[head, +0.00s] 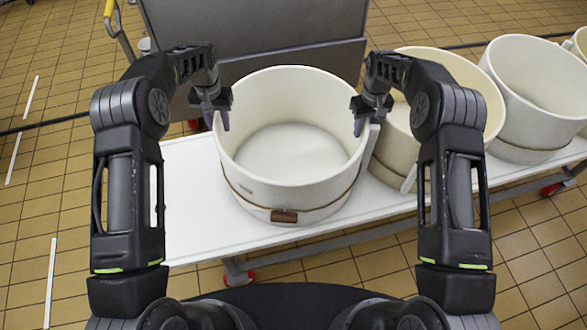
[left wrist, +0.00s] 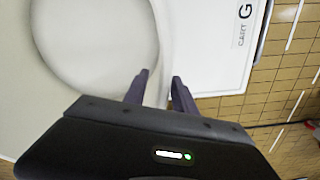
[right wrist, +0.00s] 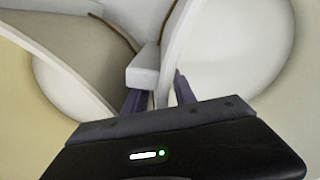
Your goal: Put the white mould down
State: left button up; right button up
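The white mould (head: 293,197) is a big round open tub with a brown tag low on its front. It is upright at the middle of the head view, over the white cart top (head: 205,215); I cannot tell whether its base touches it. My left gripper (head: 217,120) is at its left rim. In the left wrist view the fingers (left wrist: 160,88) are on either side of the wall, shut on it. My right gripper (head: 362,122) is at its right rim. In the right wrist view its fingers (right wrist: 160,92) straddle the wall, shut on it.
A cream mould (head: 460,75) stands close on the right, partly behind my right arm. Another white mould (head: 540,95) stands further right. A grey metal bin (head: 255,30) is behind. The cart top is bare to the left.

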pick_arm(q)
notch_tip(320, 180, up, 8)
pick_arm(e)
jog(key=shift+r, duration=0.15)
dwell(0.4)
notch_tip(320, 180, up, 12)
jog(key=shift+f, duration=0.15)
dwell(0.3)
dwell(0.4)
